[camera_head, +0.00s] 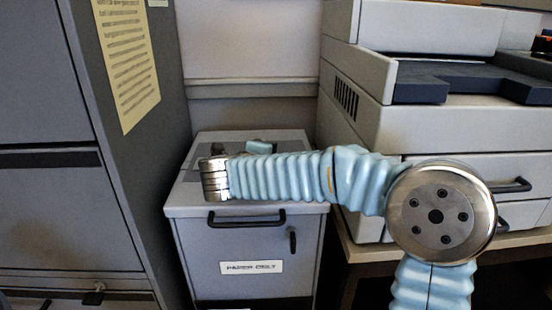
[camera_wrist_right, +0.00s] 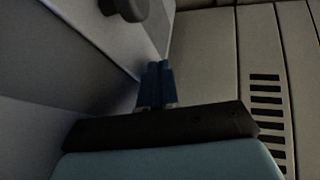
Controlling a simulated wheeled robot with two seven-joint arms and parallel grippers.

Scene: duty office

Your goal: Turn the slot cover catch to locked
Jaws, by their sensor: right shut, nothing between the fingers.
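The grey bin (camera_head: 190,212), labelled PAPER ONLY, has a darker plate (camera_head: 292,141) on its lid, largely hidden behind my right arm. No slot cover catch can be made out on the lid in the head view. In the right wrist view a dark rounded knob (camera_wrist_right: 124,8) stands on a pale grey surface at the top edge; I cannot tell whether it is the catch. My right gripper (camera_wrist_right: 155,82) is shut and empty, below and apart from the knob. In the head view the arm hides most of this gripper. My left gripper is not in view.
The bin's front has a black handle (camera_head: 246,220) and a small dark upright fitting (camera_head: 292,241). A grey printer (camera_head: 385,120) with a vent stands close on the right. A grey cabinet (camera_head: 60,215) with a yellow notice (camera_head: 127,62) stands on the left.

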